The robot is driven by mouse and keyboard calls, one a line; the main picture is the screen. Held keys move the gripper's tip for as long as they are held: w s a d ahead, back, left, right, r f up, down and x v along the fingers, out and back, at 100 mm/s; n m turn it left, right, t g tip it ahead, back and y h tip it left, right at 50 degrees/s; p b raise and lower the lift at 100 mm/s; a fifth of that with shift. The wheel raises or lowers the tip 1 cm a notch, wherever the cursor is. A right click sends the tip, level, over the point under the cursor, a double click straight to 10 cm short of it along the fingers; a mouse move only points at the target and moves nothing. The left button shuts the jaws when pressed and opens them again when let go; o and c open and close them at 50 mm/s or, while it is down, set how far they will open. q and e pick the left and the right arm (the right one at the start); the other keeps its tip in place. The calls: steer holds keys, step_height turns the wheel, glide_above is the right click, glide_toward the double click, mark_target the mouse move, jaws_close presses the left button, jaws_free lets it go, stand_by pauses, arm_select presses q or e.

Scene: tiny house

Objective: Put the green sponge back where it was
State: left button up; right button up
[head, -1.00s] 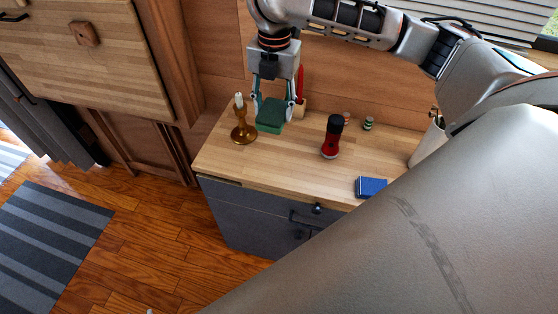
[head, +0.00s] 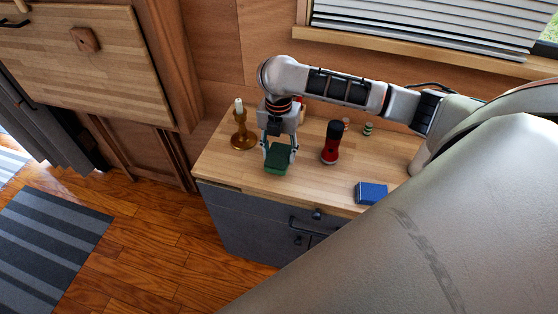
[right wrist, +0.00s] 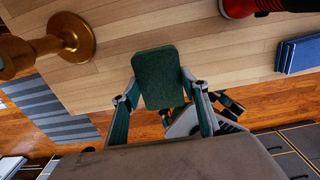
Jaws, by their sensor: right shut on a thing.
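The green sponge (head: 277,161) is a dark green block near the front edge of the wooden counter, between the candlestick and the red flashlight. My right gripper (head: 278,156) comes down over it from behind and is shut on it. In the right wrist view the sponge (right wrist: 158,78) sits between the two green-padded fingers (right wrist: 163,100). Its underside is hidden, so I cannot tell if it touches the counter. My left gripper does not show.
A brass candlestick (head: 243,134) with a white candle stands left of the sponge. A red flashlight (head: 331,146) stands upright at its right. A blue box (head: 371,193) lies near the counter's front edge. Small jars (head: 368,128) stand at the back. The counter (head: 315,187) is bare between flashlight and front edge.

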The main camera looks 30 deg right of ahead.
mark_target(279, 161)
steer(key=shift+f, duration=2)
steer(key=o, duration=1)
step_height(279, 161, up, 10)
steer(key=shift+r, duration=1.05)
